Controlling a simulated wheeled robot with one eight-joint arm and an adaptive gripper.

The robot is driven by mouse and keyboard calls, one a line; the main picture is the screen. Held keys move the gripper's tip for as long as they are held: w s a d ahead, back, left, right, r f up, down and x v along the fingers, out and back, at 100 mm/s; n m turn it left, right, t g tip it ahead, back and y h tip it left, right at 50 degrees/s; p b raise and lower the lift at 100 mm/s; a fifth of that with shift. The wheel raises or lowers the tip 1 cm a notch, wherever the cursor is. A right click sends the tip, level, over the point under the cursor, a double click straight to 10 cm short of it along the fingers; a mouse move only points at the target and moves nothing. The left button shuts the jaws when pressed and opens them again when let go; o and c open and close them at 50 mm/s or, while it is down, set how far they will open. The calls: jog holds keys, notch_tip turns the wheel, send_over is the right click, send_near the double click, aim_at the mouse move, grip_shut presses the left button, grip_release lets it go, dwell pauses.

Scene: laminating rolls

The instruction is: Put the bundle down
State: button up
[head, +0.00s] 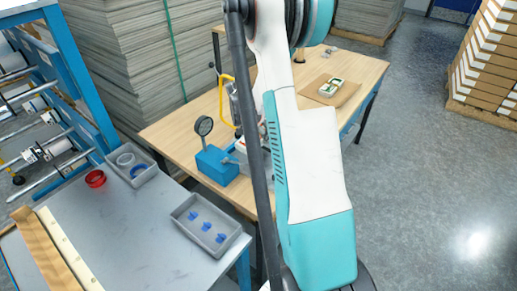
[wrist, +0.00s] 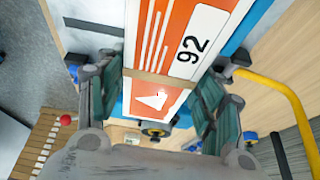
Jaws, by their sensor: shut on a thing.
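The bundle (wrist: 168,45) fills the upper middle of the wrist view. It is orange and white, printed with "92", with a tan band around it. My gripper (wrist: 158,108) has one finger on each side of the bundle and is shut on it. In the head view my own arm hides the gripper and most or all of the bundle. The wooden table (head: 172,133) lies beyond and beneath my arm. I cannot tell whether the bundle touches anything below.
A blue box (head: 216,166) with a dial gauge (head: 204,126) and a yellow handle (head: 226,98) stand on the wooden table. A brown mat (head: 347,94) there bears a white-and-green item (head: 331,86). A grey tray (head: 228,236) with blue cups is on the nearer bench (head: 140,238).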

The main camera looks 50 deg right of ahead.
aim_at(261, 150)
notch_tip(261, 150, down, 7)
jog(key=shift+f+b, duration=0.1)
jog(key=shift+b, duration=0.8)
jog(key=o, duration=1)
jog(key=shift+f, duration=0.1)
jog(key=o, duration=0.4)
jog(key=shift+r, duration=0.2)
jog(key=p+v, duration=0.3)
jog(key=v, duration=0.9)
jog(key=shift+a, duration=0.1)
